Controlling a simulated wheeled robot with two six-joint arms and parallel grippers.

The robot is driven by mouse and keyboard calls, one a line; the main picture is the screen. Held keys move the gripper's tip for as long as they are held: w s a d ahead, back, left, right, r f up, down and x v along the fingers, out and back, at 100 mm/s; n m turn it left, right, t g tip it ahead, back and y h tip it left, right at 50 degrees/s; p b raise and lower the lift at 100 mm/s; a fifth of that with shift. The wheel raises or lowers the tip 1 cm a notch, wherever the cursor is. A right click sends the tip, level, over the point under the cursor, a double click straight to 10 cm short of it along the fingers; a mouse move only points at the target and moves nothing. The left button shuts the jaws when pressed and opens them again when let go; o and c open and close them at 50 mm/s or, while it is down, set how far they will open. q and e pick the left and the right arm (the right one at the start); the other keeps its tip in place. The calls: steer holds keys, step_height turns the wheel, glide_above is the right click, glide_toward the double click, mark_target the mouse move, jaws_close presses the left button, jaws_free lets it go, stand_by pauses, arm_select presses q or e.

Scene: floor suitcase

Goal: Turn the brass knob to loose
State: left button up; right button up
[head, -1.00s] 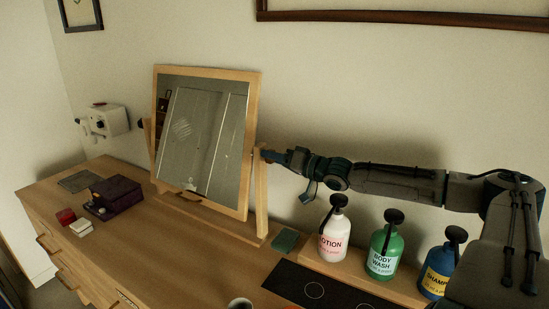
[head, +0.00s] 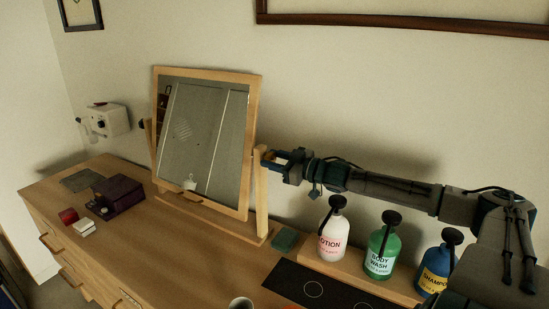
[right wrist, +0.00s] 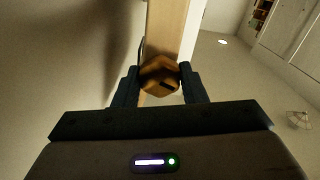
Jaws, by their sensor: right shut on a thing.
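The brass knob (right wrist: 158,72) is a faceted, golden-brown piece with a dark mark on its lower right, set against the wooden post (right wrist: 166,28) in the right wrist view. My right gripper (right wrist: 160,82) is shut on it, one finger on each side. In the head view my right gripper (head: 274,157) reaches in from the right to the upper part of the mirror stand's right post (head: 262,195). There the fingers mostly hide the knob. The framed mirror (head: 205,135) leans tilted between its posts. My left gripper is not in view.
Lotion (head: 332,240), body wash (head: 381,250) and shampoo (head: 436,268) bottles stand on a raised wooden ledge below my right arm. A dark purple box (head: 120,195) lies on the left of the dresser top (head: 180,250). The wall is close behind the arm.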

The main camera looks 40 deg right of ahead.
steer(key=shift+n+p, duration=0.45)
steer(key=shift+n, duration=1.45)
steer(key=o, duration=1)
steer(key=shift+w, duration=0.1)
